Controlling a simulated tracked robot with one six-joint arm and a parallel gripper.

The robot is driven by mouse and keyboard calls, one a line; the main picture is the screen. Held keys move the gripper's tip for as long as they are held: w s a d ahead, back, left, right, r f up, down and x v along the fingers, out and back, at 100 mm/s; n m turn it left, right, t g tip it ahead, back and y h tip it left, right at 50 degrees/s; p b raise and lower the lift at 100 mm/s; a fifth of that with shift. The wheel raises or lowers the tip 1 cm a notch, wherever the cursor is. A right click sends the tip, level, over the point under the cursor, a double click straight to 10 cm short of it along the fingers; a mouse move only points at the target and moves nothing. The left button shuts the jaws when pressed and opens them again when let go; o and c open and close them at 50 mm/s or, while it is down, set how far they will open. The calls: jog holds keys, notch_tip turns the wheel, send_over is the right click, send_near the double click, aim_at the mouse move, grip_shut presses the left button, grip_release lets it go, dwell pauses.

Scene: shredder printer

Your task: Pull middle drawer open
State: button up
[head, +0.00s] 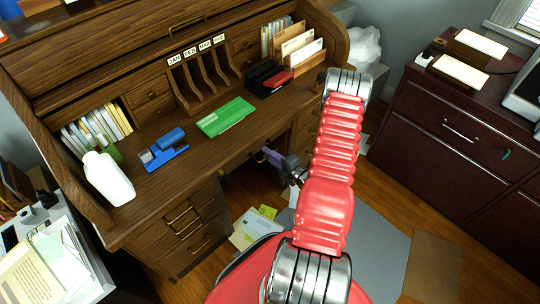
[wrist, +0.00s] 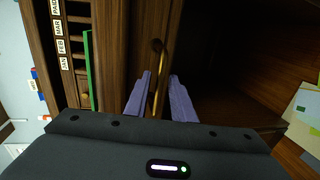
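The wooden roll-top desk (head: 160,185) stands at the left and centre of the head view. Its middle drawer (head: 240,160) is a shallow front under the desktop, above the dark knee space, and looks shut. In the wrist view, a brass handle (wrist: 157,60) on the drawer front (wrist: 135,40) stands upright in the picture. My gripper (wrist: 160,78) has its two purple fingers on either side of the handle, open, with a narrow gap showing on each side. In the head view, my gripper (head: 272,157) is at the drawer, and the handle cannot be made out there.
Papers (head: 256,228) lie on the floor below. A dark cabinet (head: 450,150) stands at the right. Wooden floor lies between.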

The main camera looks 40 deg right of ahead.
grip_shut()
jog(key=shift+s+f, duration=0.1)
dwell(1.1)
